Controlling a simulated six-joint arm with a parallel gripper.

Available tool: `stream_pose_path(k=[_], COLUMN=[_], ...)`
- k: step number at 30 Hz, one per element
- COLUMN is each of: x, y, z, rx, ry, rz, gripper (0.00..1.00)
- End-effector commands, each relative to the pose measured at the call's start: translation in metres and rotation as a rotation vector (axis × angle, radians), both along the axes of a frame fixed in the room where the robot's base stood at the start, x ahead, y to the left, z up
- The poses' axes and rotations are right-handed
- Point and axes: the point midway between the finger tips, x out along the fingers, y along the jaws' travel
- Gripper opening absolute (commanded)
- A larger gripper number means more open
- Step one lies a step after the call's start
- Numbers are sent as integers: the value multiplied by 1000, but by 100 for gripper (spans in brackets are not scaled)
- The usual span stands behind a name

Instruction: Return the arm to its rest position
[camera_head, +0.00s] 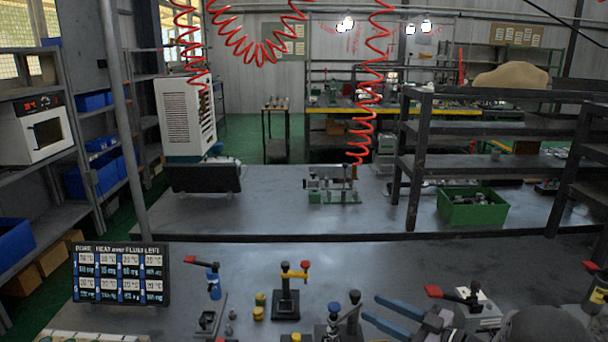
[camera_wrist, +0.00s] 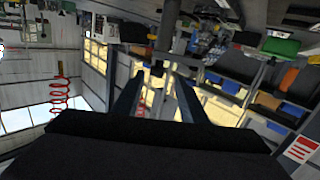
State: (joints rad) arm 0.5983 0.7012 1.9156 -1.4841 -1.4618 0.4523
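My gripper (camera_head: 371,307) is low in the right half of the head view, above the front bench. Its two blue-grey fingers point left and stand apart. In the wrist view my gripper (camera_wrist: 159,78) shows two dark fingers apart with nothing between them. That view is strongly tilted and looks out at the room, with shelves and blue bins beyond the fingers. Part of my dark wrist shows at the lower right of the head view.
On the front bench (camera_head: 330,258), a black stand with a yellow top (camera_head: 286,298), a red-handled valve (camera_head: 212,282) and a red-lever block (camera_head: 478,312) stand around my gripper. A sign board (camera_head: 121,275) stands left. A green bin (camera_head: 472,208) sits on the rear bench.

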Motion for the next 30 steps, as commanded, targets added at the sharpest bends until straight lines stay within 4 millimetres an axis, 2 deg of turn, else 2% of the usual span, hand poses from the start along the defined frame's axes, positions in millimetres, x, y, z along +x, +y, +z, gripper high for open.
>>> stream_pose_path(k=[1,2,6,10,14,15,18,19,23,26,30], x=[-6,-6,-2,-18,-62,-81,-121,-128,-152,-179,-218], y=[-4,-6,-21,-38,-56,-59,-66,-66,-61,-46,-16], z=[14,15,6,-3,-14,-18,-29,-32,-32,-28,-21], rx=[-38,-76,-254,-425,-607,-659,-757,-770,-767,-737,-679], ry=[8,13,85,205,381,447,606,648,835,984,1180], rz=[-51,-90,-264,-400,-496,-514,-557,-577,-674,-726,-756], gripper=[39,39,39,39,39,39,39,39,39,39,39])
